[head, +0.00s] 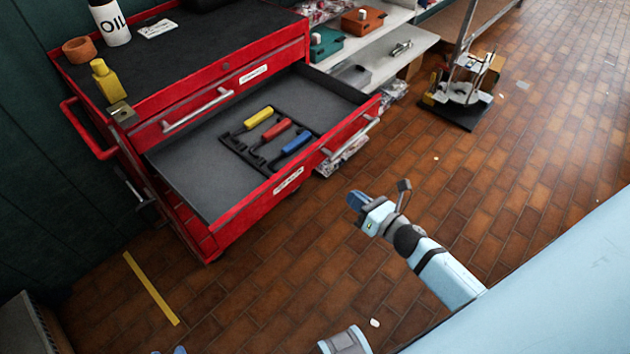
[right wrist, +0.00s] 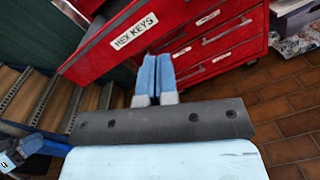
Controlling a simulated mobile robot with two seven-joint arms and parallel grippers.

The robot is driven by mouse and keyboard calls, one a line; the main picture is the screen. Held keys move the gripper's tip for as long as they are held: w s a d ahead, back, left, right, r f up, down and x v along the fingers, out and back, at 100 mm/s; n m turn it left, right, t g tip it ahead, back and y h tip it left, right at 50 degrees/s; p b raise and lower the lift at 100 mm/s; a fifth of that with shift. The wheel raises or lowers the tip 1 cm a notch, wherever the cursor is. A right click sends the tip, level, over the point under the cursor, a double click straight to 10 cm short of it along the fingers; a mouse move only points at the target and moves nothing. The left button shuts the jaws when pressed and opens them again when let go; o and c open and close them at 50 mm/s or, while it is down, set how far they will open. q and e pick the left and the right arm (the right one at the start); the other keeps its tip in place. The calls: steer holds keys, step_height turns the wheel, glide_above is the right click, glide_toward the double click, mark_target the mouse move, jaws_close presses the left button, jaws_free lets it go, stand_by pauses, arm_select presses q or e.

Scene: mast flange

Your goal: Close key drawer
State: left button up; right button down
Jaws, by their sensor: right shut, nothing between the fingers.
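The key drawer (head: 205,173) of the red tool chest is pulled far out, its dark lining bare around a holder of tools with yellow, red and blue handles (head: 277,134). Its red front carries a HEX KEYS label, readable in the right wrist view (right wrist: 134,33), and a metal handle (head: 347,138). My right gripper (head: 356,200) is shut and empty, in front of the drawer and apart from it in the head view. Its blue fingers (right wrist: 155,75) point toward the red front in the wrist view. Only small blue tips, probably my left gripper (head: 178,350), show at the bottom edge.
The chest top (head: 190,45) holds an oil bottle (head: 109,22), a yellow bottle (head: 107,80) and a brown cup (head: 79,50). A closed drawer with a handle (head: 198,110) sits above the open one. A yellow strip (head: 151,288) lies on the brick floor, mostly clear in front.

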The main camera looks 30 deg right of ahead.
steer(key=w+f+n, duration=0.1)
steer(key=n, duration=0.3)
steer(key=n+p, duration=0.1)
glide_toward(308, 164)
steer(key=shift+y, duration=0.4)
steer(key=x, duration=0.6)
steer(key=shift+w+d+f, duration=0.1)
steer(key=shift+w+d, duration=0.05)
steer(key=shift+w, duration=0.6)
arm_select(q)
steer(key=shift+a+f, duration=0.1)
steer(key=shift+f, duration=0.05)
arm_select(e)
steer(key=shift+w, duration=0.1)
